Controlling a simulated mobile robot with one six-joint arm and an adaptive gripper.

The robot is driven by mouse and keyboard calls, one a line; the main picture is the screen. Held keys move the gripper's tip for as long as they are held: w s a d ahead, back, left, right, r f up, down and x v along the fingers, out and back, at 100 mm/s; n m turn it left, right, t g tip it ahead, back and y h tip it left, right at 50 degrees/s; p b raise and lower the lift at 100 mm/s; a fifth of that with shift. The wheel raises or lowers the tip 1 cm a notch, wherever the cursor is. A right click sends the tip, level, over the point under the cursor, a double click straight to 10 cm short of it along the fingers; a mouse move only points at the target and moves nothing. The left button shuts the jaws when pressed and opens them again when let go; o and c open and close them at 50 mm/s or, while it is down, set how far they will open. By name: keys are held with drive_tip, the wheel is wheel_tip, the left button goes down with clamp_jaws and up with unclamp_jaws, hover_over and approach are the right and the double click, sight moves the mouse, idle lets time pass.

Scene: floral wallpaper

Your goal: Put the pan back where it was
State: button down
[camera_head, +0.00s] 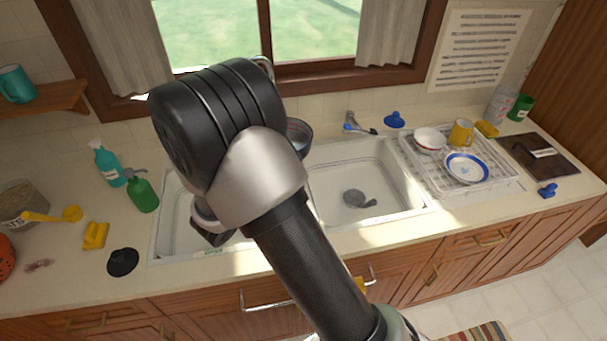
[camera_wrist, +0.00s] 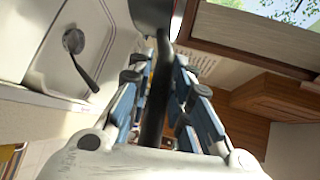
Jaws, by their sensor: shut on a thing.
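The pan (camera_head: 299,136) is a dark round vessel at the back of the sink in the head view, mostly hidden behind my arm. In the wrist view a dark upright bar, seemingly the pan's handle (camera_wrist: 154,105), stands between the two fingers. My gripper (camera_wrist: 166,68) is shut on it. The pan's bowl is not clear in the wrist view, and my arm hides the gripper in the head view. I cannot tell whether the pan touches the counter or sink edge.
The right sink basin (camera_head: 335,194) holds a dark ladle-like thing (camera_head: 358,199). A dish rack (camera_head: 481,190) with a bowl, yellow mug and plate stands to the right. A green bottle (camera_head: 142,192) and black stopper (camera_head: 122,262) are at the left. The faucet (camera_head: 351,122) rises behind the sink.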

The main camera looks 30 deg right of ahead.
drive_tip(key=shift+w+f+b, duration=0.1)
drive_tip(key=shift+f+b, duration=2.85)
drive_tip(key=shift+f, duration=6.95)
drive_tip(key=c, duration=1.9)
unclamp_jaws()
drive_tip(key=shift+f, duration=0.2)
drive_tip(key=shift+o, duration=0.7)
drive_tip(key=shift+r, duration=0.1)
